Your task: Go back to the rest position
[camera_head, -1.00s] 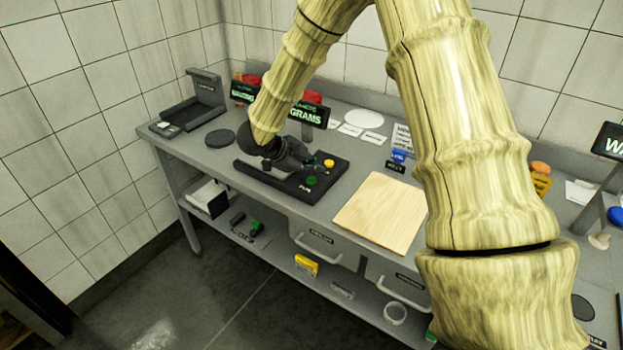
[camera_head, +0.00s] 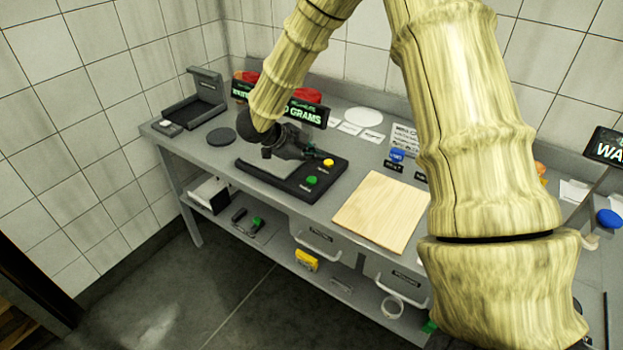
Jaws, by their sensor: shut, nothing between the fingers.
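My gripper (camera_head: 306,155) is dark and small in the head view, at the end of my pale, bamboo-like arm. It hangs above the black scale (camera_head: 285,186), which has a yellow and a green button on its right part. The gripper is shut, with nothing seen in it.
A wooden board (camera_head: 378,212) lies right of the scale on the grey bench. A dark round disc (camera_head: 221,137) and a black tray-like stand (camera_head: 197,100) are at the left. Red items sit behind the display. A lower shelf holds small items. My upper arm hides much of the right side.

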